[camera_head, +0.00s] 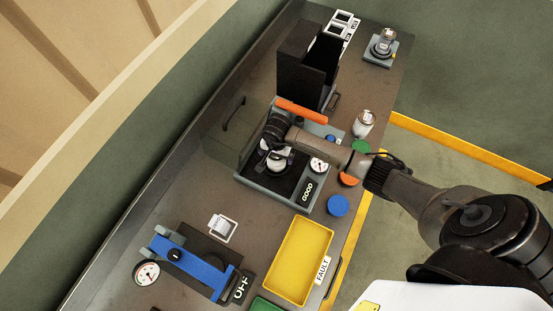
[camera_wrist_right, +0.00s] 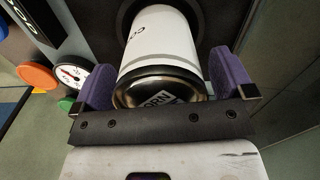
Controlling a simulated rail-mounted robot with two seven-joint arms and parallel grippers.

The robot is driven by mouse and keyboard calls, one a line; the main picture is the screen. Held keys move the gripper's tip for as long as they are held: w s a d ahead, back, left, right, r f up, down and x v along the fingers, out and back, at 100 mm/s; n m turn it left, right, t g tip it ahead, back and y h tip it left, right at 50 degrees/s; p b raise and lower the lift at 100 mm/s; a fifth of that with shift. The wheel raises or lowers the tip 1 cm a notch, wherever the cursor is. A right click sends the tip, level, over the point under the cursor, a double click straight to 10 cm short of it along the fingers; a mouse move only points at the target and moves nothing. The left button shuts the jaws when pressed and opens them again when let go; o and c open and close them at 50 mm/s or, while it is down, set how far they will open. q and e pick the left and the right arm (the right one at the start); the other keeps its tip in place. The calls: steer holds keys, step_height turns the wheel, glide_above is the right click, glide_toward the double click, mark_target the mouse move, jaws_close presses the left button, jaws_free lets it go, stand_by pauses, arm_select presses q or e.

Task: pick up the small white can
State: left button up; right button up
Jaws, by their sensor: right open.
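A small white can (camera_wrist_right: 160,45) with a shiny metal end and part of a printed label stands in a dark round seat, in the right wrist view. In the head view it shows only partly, as a white patch (camera_head: 279,164) under my right gripper (camera_head: 272,155). In the wrist view the two purple-padded fingers of the right gripper (camera_wrist_right: 165,84) are open, one on each side of the can. A gap shows beside the can on the right; contact on the left is unclear. My left gripper is out of view.
The seat is in a grey fixture (camera_head: 252,179) with a gauge (camera_head: 318,165) and a GOOD label. A white jar (camera_head: 363,124) stands behind it to the right. A yellow tray (camera_head: 299,262) and a blue press (camera_head: 190,266) are nearer. A black bin (camera_head: 300,65) stands farther back.

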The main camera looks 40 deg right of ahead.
steer(key=shift+f, duration=0.5)
steer(key=shift+c, duration=0.2)
steer(key=c, duration=1.1)
steer(key=shift+c, duration=0.4)
steer(key=shift+r, duration=0.15)
